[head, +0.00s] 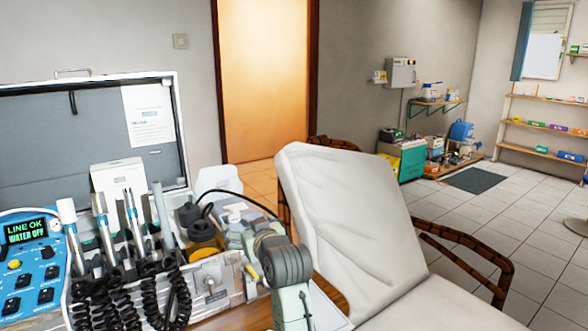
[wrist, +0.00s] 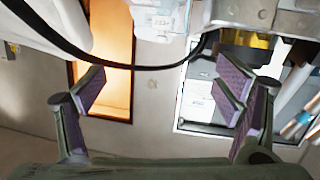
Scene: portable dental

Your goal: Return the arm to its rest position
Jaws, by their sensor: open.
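My gripper (wrist: 163,90) shows in the wrist view with its two purple-padded fingers wide apart and nothing between them. The wrist view is upside down, with the doorway at left and the open case at right. A black cable (wrist: 130,67) curves across that view beyond the fingers; I cannot tell how far off it is. In the head view, part of my arm stands at the lower middle, between the dental case and the chair. My fingertips cannot be made out there.
An open dental case (head: 180,130) with handpieces and coiled hoses stands at left, beside a blue control panel (head: 30,265). A white-covered reclining chair (head: 345,215) with wooden armrests (head: 465,255) is close at right. Tiled floor is free farther right. Shelves (head: 545,128) line the far wall.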

